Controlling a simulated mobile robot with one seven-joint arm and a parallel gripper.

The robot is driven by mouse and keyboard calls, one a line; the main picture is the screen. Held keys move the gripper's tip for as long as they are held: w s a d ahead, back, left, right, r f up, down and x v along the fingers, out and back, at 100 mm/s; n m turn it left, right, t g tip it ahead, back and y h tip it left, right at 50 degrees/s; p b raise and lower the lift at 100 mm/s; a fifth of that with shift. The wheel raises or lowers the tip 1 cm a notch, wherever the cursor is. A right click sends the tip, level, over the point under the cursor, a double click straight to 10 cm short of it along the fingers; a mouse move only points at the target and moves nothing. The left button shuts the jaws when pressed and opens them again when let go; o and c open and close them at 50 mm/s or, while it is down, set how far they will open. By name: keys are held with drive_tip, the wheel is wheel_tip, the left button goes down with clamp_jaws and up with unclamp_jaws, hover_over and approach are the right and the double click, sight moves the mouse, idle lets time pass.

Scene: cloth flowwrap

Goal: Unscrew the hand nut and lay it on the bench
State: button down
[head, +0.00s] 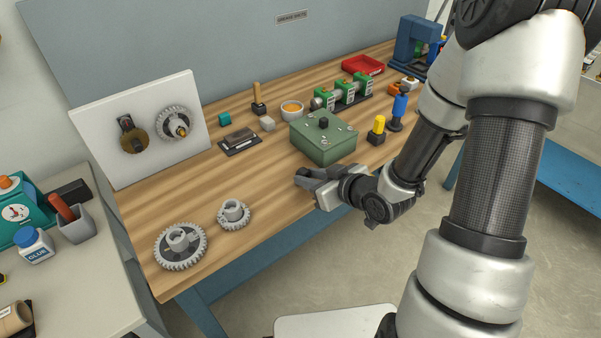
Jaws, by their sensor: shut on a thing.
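My gripper (305,178) is low over the front edge of the wooden bench, just in front of the green box. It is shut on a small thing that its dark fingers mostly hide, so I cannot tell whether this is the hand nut. A white upright panel (105,118) stands at the bench's left end. It carries a grey toothed gear (172,119) with an orange-brown tip at its centre, and a brass-coloured disc (134,140) with a dark piece above it. I cannot make out a separate hand nut there.
Two loose grey gears, a large one (180,247) and a smaller one (234,214), lie at the bench's front left. The green box (322,146) stands close behind my gripper. The wooden bench top (200,187) is clear between gears and panel.

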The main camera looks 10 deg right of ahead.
drive_tip(key=c, duration=1.4)
unclamp_jaws()
drive_tip(key=shift+o, duration=0.2)
drive_tip(key=p+v, duration=0.1)
drive_tip(key=v, duration=0.1)
drive_tip(key=p+v, duration=0.1)
drive_tip(key=shift+s+d+r, duration=0.1)
drive_tip(key=shift+s+r, duration=0.05)
drive_tip(key=shift+r, duration=0.4)
drive_tip(key=p, duration=0.3)
drive_tip(key=shift+s+d+r+p, duration=0.2)
drive_tip(key=shift+r+p, duration=0.05)
drive_tip(key=shift+p, duration=0.05)
drive_tip(key=f+p+v, duration=0.1)
drive_tip(key=p+v, duration=1.1)
drive_tip(key=p, duration=0.3)
drive_tip(key=shift+s+d+r, duration=0.25)
drive_tip(key=shift+s, duration=0.3)
